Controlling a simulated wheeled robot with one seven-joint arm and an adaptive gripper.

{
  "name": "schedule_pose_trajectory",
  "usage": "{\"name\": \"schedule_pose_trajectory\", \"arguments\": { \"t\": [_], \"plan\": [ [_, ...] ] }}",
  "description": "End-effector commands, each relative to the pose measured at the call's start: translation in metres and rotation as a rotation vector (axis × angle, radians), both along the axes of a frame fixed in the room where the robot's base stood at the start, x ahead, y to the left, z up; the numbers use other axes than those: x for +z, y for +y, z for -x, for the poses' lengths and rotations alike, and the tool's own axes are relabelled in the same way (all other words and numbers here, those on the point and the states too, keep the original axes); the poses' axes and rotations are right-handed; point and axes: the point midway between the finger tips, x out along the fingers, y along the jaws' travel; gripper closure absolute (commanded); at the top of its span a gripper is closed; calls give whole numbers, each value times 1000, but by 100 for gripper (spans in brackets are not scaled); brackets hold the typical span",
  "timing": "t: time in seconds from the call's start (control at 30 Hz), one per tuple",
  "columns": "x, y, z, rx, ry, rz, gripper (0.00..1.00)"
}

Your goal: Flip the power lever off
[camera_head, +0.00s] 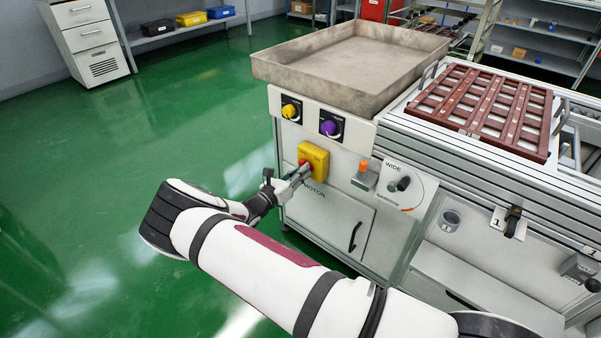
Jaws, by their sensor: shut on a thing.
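A yellow switch box (317,157) is mounted on the grey front panel of the machine, above the word "MOTOR". A small red part (302,162) shows at its left side, beside my fingers. My gripper (299,174) is at the lower left of the yellow box, shut on what looks like the red power lever. The fingers hide most of the lever, so its exact position cannot be told. My arm reaches in from the lower right across the floor.
A yellow knob (290,111) and a purple knob (330,127) sit above the box. An orange button (363,166) and a WIDE dial (400,184) are to its right. A metal tray (265,72) overhangs the panel. The green floor to the left is clear.

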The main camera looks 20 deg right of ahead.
Motion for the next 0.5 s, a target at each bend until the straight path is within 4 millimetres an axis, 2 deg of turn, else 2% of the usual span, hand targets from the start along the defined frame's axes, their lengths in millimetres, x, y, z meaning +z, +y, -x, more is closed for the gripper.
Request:
{"name": "schedule_pose_trajectory", "arguments": {
  "t": [0.5],
  "plan": [
    [-2, 2, -1, 1, 246, 175, 100]
  ]
}}
